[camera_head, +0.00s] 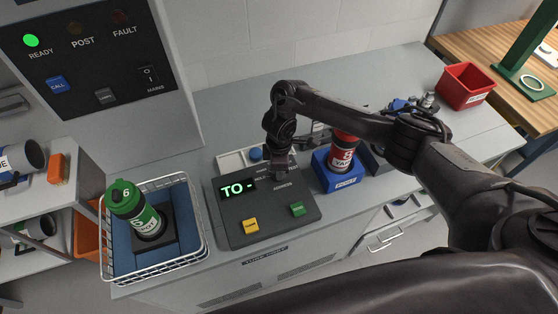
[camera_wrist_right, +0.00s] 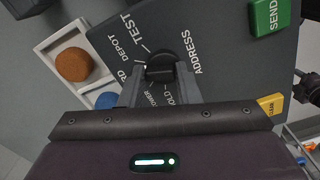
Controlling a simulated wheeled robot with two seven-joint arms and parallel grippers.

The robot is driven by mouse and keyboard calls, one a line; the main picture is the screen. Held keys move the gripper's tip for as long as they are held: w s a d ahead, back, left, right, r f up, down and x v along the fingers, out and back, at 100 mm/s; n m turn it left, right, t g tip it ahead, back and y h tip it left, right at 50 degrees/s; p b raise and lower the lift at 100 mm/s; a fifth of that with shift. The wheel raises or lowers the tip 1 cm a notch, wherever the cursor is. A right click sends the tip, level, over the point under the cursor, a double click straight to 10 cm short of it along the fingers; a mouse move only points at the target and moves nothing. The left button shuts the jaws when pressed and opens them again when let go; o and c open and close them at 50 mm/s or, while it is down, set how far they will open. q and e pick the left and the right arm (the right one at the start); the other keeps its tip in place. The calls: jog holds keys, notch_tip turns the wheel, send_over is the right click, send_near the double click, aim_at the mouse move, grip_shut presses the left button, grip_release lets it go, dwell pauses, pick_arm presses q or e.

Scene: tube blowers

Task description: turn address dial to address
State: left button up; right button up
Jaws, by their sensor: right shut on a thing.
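A dark dial (camera_wrist_right: 160,66) sits on the grey console (camera_head: 242,222) in the right wrist view. Around it I read TEST, DEPOT, ADDRESS, HOLD and other partly hidden labels. The dial's pointer direction is unclear. My right gripper (camera_wrist_right: 160,80) is shut on the dial, one finger on each side. In the head view the right gripper (camera_head: 283,170) reaches down onto the console's upper right and hides the dial. The console's display (camera_head: 237,189) reads "TO -" in green. My left gripper is not in view.
A green SEND button (camera_head: 297,209) and a yellow button (camera_head: 250,226) sit on the console's lower part. A wire basket (camera_head: 204,232) with a green-capped canister (camera_head: 125,199) stands left. A red canister (camera_head: 343,150) stands in a blue holder (camera_head: 338,181) close right of the console.

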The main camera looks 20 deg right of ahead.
jog(key=shift+w+r+m+p, duration=0.1)
jog(key=shift+r+m+p, duration=0.05)
jog(key=shift+m+p, duration=1.2)
jog(key=shift+m, duration=0.25)
jog(key=o, duration=1)
jog(key=shift+c, duration=0.2)
notch_tip(320, 180, up, 7)
jog(key=shift+r, duration=0.35)
jog(key=shift+f, duration=0.1)
